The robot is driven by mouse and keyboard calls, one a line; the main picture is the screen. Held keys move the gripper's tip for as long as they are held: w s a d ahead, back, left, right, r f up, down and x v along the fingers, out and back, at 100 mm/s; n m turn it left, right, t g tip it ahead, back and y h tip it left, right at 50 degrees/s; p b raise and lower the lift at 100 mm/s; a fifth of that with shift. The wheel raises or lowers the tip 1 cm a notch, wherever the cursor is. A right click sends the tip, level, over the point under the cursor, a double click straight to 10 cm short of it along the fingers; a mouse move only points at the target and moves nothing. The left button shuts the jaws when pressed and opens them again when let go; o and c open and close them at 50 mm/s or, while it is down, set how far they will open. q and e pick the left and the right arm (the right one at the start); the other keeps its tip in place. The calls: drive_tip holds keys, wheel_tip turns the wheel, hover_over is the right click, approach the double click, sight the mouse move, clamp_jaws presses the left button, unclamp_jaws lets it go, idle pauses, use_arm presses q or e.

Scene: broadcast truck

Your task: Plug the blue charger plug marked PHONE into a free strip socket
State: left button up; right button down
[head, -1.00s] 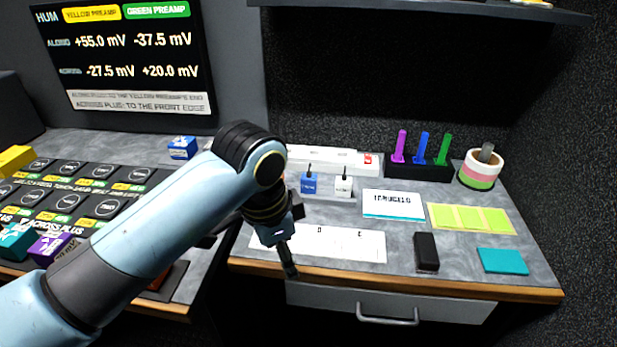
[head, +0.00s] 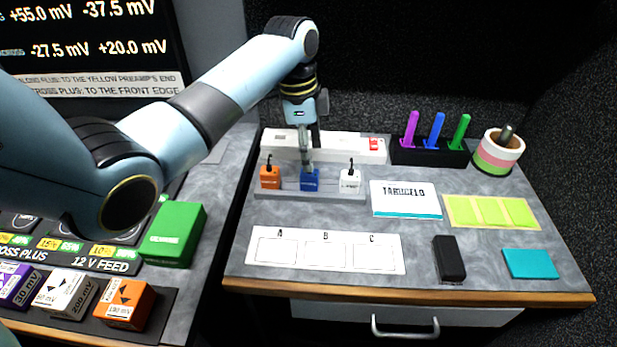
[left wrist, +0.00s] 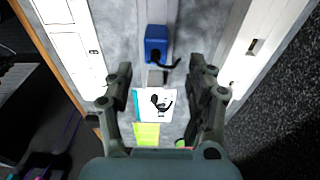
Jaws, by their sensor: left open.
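The blue charger plug (head: 310,180) stands in a grey rack (head: 289,190), between an orange plug (head: 270,178) and a white plug (head: 350,181). Its marking is too small to read. My left gripper (head: 306,158) points down just above the blue plug and partly covers its top. In the left wrist view the left gripper (left wrist: 160,67) has its fingers apart with nothing held, and the blue plug (left wrist: 156,42) with its black cord lies just beyond the fingertips. The white power strip (head: 345,148) lies behind the rack, partly hidden by my gripper. My right gripper is not in view.
A white sheet marked A, B, C (head: 325,270) lies in front of the rack. A notepad (head: 405,199), yellow notes (head: 490,211), a black block (head: 449,259) and a pen holder (head: 430,152) are to the right. Bare desk lies between sheet and rack.

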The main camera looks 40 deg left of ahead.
sight(309, 174)
use_arm(q)
drive_tip(key=shift+f, duration=0.8)
drive_tip(key=f, duration=0.4)
drive_tip(key=shift+s+d+f, duration=0.15)
drive_tip(key=shift+d+f, duration=0.1)
drive_tip(key=shift+f, duration=0.15)
drive_tip(key=c, duration=0.4)
clamp_jaws()
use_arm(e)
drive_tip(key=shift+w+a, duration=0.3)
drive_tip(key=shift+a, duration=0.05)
